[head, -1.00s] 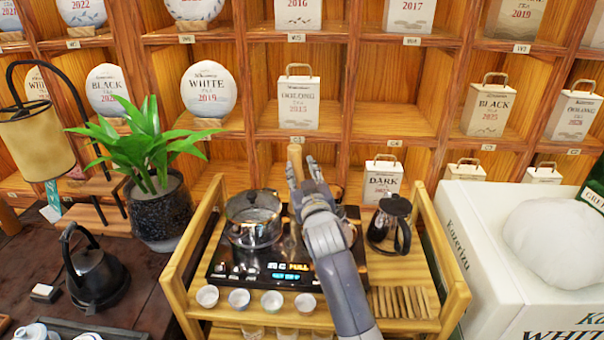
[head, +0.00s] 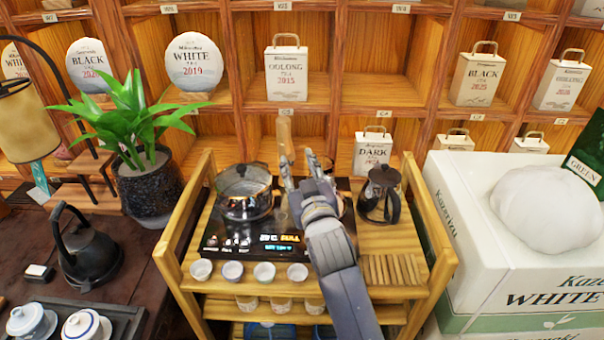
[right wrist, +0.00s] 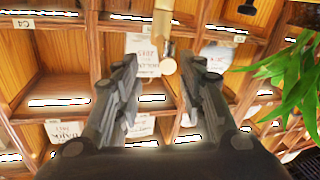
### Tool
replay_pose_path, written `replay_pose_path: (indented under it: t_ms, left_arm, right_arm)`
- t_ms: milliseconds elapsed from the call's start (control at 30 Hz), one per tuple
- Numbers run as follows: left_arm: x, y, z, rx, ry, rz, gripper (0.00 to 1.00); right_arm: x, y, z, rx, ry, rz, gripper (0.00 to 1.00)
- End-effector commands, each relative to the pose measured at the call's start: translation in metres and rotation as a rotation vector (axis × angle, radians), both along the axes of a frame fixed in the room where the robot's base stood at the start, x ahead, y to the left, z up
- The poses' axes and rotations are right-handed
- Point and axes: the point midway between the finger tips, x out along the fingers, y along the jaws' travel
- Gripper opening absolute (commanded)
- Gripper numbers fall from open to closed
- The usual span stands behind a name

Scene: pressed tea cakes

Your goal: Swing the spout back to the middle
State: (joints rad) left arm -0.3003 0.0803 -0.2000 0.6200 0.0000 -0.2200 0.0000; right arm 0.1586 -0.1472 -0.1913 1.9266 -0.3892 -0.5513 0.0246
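The spout seems to be part of a tap with a wooden upright top (head: 285,138) at the back of the black stove panel (head: 225,240). In the head view my right gripper hides most of it. In the right wrist view a short metal piece with a pale round end (right wrist: 168,66) hangs under the wooden cylinder (right wrist: 163,18), in line with the gap between the fingers. My right gripper (head: 301,168) is open, its fingers apart; it also shows in the right wrist view (right wrist: 160,66). I cannot tell whether a finger touches the spout. My left gripper is not in view.
A glass pot (head: 246,192) stands left of my gripper and a dark-lidded glass jug (head: 380,194) right of it. Several small cups (head: 233,271) line the front of the wooden cart (head: 171,252). Shelves with tea boxes stand behind; a white crate (head: 480,270) is at right.

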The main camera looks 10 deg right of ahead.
Motion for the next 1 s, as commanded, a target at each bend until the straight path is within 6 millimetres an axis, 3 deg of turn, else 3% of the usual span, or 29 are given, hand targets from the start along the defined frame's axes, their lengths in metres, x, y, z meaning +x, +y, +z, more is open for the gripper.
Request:
replay_pose_path:
  t_ms: [200,533,567,667,733,867,1000]
  left_arm:
    - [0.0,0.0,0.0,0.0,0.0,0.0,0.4]
    - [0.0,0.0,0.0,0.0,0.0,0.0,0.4]
    - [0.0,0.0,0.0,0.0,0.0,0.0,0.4]
    - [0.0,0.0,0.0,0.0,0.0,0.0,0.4]
    - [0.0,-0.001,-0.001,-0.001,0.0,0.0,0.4]
    - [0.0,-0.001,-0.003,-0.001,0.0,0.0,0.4]
    - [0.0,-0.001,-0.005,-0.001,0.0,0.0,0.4]
  right_arm:
    - [-0.022,0.0,0.0,0.0,0.001,0.0,0.37]
    - [-0.025,0.0,0.0,0.0,0.001,0.0,0.37]
    - [-0.025,0.0,0.0,0.0,0.001,0.0,0.35]
    - [-0.025,-0.001,-0.001,0.014,0.001,0.002,0.12]
    - [-0.024,-0.003,-0.003,0.058,0.0,0.006,0.0]
    - [-0.023,-0.012,-0.009,0.246,0.002,0.029,0.0]
    - [-0.021,-0.024,-0.016,0.542,0.011,0.064,0.0]
